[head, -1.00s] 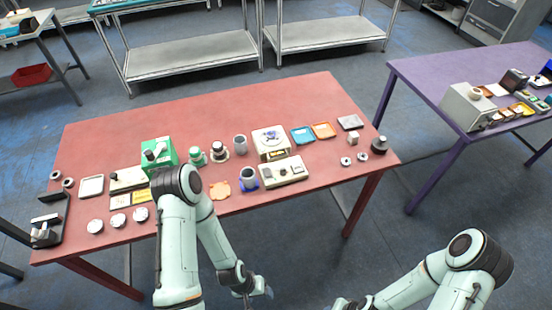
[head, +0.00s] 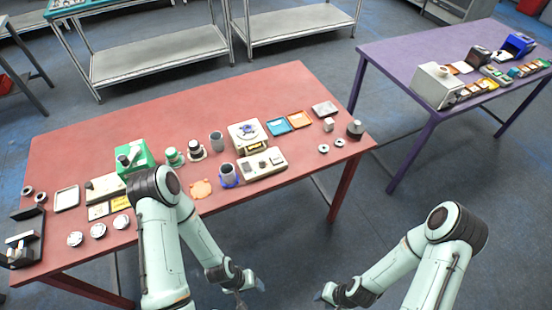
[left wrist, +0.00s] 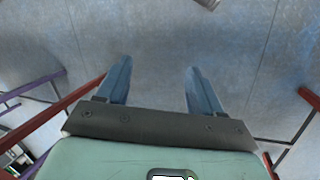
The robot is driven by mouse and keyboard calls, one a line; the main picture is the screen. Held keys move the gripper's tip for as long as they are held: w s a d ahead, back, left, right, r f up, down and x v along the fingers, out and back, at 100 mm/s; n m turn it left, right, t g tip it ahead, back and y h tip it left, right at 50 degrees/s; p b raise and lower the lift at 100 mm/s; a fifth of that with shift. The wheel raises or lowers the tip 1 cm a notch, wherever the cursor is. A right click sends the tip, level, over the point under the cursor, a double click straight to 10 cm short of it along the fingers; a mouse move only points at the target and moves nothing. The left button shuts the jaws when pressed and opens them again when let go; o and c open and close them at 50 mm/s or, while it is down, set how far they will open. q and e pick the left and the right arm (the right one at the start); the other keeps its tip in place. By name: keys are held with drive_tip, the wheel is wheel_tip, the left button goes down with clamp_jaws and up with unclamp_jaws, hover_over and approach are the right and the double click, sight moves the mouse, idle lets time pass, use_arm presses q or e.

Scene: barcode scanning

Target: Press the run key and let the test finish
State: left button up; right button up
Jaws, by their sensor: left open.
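A cream device with a control panel (head: 262,163) lies near the front edge of the red table (head: 95,135). Behind it stands a cream boxy device with a round top and a small display (head: 247,138). I cannot make out a run key on either at this size. My left gripper (head: 250,285) is in front of the red table, below its front edge. In the left wrist view its two blue fingers (left wrist: 155,88) are apart and empty, with only floor between them. My right gripper (head: 325,293) is further right, over the floor; its jaws are too small to judge.
A green box (head: 137,157), a grey cup (head: 216,141), a blue-based cup (head: 228,175), an orange tray (head: 299,119) and a blue tray (head: 279,127) stand on the red table. A purple table (head: 400,55) with a grey machine (head: 435,86) stands right. Floor between the tables is clear.

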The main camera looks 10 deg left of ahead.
use_arm(q)
clamp_jaws()
idle(1.7)
